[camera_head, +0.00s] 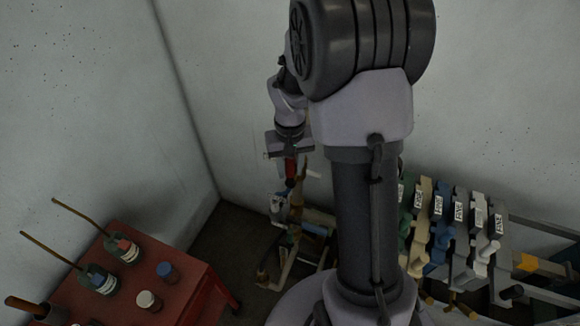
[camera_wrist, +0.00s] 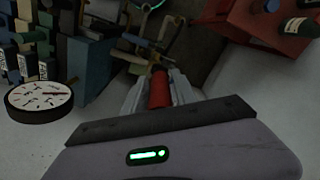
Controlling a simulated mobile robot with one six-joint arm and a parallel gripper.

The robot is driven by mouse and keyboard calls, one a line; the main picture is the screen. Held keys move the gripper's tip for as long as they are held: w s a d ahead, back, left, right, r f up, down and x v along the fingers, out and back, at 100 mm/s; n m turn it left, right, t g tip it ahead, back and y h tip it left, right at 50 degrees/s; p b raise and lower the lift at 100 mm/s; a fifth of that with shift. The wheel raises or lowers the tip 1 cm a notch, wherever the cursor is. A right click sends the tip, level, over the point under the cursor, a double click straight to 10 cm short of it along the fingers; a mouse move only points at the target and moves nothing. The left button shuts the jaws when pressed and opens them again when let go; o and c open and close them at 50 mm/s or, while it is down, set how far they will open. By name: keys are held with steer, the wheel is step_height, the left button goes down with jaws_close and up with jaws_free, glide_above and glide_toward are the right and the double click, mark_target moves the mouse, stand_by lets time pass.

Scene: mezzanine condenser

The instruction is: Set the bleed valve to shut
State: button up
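A red handle (camera_head: 291,172) stands up from the pipework in the corner, and it also shows in the wrist view (camera_wrist: 160,88). No label on it is readable, so I cannot confirm that it is the bleed valve's. My gripper (camera_head: 291,158) is over it, pointing down. In the wrist view my gripper's pale fingers (camera_wrist: 161,82) lie close along both sides of the red handle, with no clear gap. The valve body below the handle is small and partly hidden, so its setting cannot be read.
A red table (camera_head: 185,290) at the left carries bottles (camera_head: 125,250) with long sticks, and small capped jars (camera_head: 148,300). A row of labelled coloured valves (camera_head: 440,225) stands at the right. A round gauge (camera_wrist: 38,100) shows in the wrist view. Walls close the corner behind.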

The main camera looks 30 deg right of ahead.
jaws_close()
stand_by(1.2)
